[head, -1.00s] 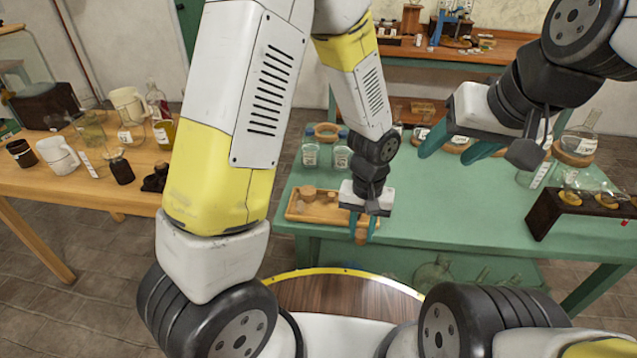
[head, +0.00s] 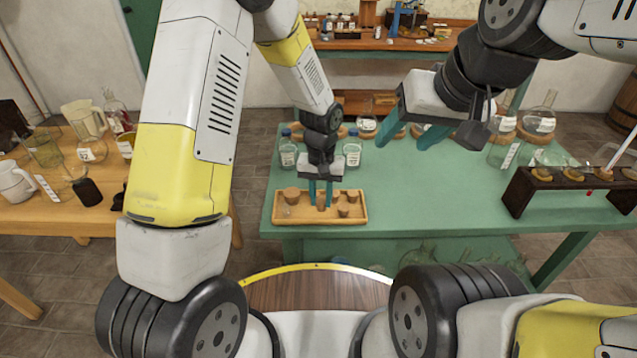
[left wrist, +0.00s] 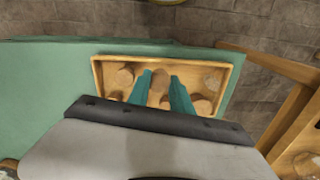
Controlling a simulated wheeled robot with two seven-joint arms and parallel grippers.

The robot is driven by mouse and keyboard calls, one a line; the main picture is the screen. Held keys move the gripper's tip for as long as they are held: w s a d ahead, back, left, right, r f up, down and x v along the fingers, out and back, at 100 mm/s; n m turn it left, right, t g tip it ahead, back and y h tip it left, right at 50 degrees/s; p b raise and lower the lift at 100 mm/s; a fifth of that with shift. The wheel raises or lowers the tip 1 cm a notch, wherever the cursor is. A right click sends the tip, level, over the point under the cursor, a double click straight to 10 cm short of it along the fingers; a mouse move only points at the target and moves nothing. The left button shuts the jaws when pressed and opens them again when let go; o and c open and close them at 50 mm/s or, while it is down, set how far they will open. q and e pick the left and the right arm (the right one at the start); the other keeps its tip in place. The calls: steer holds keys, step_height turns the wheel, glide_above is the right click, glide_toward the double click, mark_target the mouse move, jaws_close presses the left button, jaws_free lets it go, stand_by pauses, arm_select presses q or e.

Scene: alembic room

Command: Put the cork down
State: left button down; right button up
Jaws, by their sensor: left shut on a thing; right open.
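My left gripper (head: 321,196) is shut on a cork (head: 321,201) above the wooden tray (head: 281,212) at the front left of the green table. In the left wrist view the held cork (left wrist: 157,92) shows between the two teal fingers (left wrist: 160,90), over the middle of the tray (left wrist: 232,62). I cannot tell whether the cork touches the tray floor. Other corks lie in the tray, a wide one (head: 291,194) at its left and smaller ones (head: 343,212) at its right. My right gripper (head: 420,135) is open and empty, above the green table's back part.
Glass bottles (head: 352,153) stand behind the tray, close to my left gripper. A dark rack (head: 520,192) stands on the right of the green table (head: 430,200), with flasks behind it. The table's middle is clear. A wooden table (head: 60,222) with jugs is at the left.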

mark_target(319, 204)
arm_select(q)
steer(key=shift+w+a+f, duration=0.1)
steer(key=shift+w+a, duration=0.1)
steer(key=shift+w, duration=0.35)
steer(key=shift+w+a+f, duration=0.1)
steer(key=shift+w+f, duration=0.15)
steer(key=shift+f, duration=1.5)
steer(key=c, duration=1.2)
jaws_free()
steer(key=shift+f, duration=0.15)
steer(key=shift+o, duration=0.2)
